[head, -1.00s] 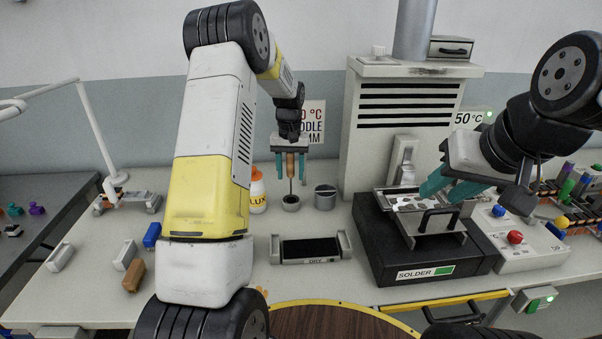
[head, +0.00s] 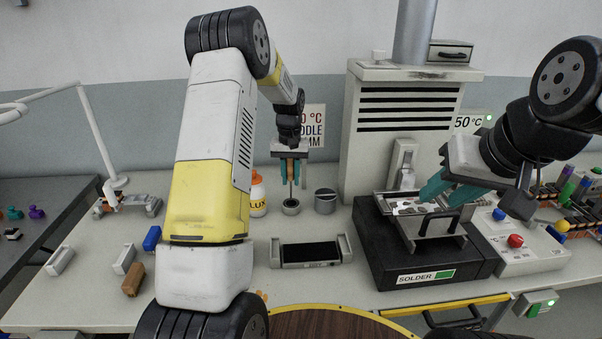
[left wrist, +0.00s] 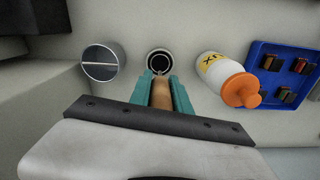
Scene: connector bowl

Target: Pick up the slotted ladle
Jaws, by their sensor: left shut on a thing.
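The slotted ladle stands upright with its brown handle (head: 290,167) between the teal fingers of my left gripper (head: 290,176). The gripper is shut on the handle. The thin stem runs down into a small round holder (head: 291,206) on the bench, which hides the ladle's lower end. In the left wrist view the handle (left wrist: 161,95) lies between the fingers, with the holder (left wrist: 160,62) just beyond. My right gripper (head: 440,192) is over the solder pot (head: 425,255), by its metal tray; whether its fingers hold anything is unclear.
A grey round container (head: 325,201) stands close right of the holder. A white bottle with orange cap (head: 257,196) stands close left. A tray marked DRY (head: 341,247) lies in front. A fume hood (head: 408,115) rises behind the solder pot. Small blocks (head: 133,280) lie at the left.

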